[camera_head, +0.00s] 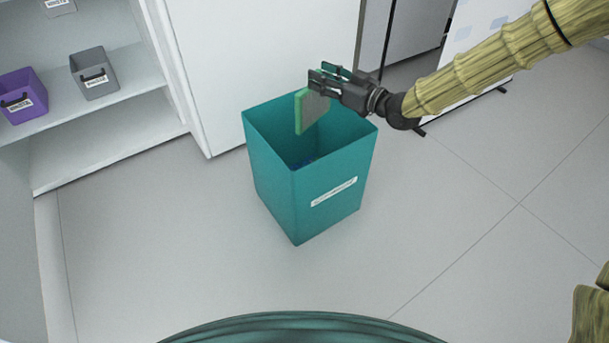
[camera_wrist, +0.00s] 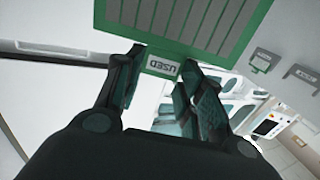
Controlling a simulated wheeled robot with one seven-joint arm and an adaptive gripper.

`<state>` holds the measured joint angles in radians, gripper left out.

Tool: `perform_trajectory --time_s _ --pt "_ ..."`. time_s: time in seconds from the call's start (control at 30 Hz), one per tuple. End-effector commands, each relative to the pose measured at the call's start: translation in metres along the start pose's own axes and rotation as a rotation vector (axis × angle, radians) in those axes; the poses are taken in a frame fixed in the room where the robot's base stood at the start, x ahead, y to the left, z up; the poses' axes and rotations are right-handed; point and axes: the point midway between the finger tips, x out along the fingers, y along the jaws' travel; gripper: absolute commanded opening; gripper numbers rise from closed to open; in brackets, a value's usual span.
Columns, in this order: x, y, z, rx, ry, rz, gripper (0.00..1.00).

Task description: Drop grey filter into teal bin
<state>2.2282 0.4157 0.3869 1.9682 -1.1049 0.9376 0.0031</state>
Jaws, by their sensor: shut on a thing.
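The grey filter (camera_head: 313,110) is a flat grey panel with a green edge. In the wrist view the filter (camera_wrist: 185,22) shows grey slats, a green frame and a label reading "USED". My gripper (camera_head: 326,80) is shut on the edge of the filter; its fingers (camera_wrist: 162,75) also show in the wrist view. The filter hangs upright over the opening of the teal bin (camera_head: 300,200), its lower part at about rim height in the picture. The teal bin stands on the floor with a white label on its front.
A white shelf unit (camera_head: 110,140) at the left holds a purple bin (camera_head: 22,95) and a grey bin (camera_head: 94,73). A white cabinet panel (camera_head: 260,50) stands behind the teal bin. The floor (camera_head: 450,250) to the right and in front is clear.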

Motion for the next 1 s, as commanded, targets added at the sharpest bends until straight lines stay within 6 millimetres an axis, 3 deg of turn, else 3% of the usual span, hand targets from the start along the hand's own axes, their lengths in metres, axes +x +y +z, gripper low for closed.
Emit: perform_trajectory --time_s 0.37,0.4,0.53,0.87,1.0 --pt "0.000 0.000 0.005 -0.001 0.001 0.000 0.07" --pt "0.000 0.000 0.005 -0.001 0.001 0.000 0.42" --pt "0.000 0.000 0.006 -0.001 0.001 0.000 0.64" --pt "-0.001 0.000 0.006 0.000 0.000 0.000 0.64" --pt "-0.010 0.001 0.005 0.000 0.001 0.001 0.64"
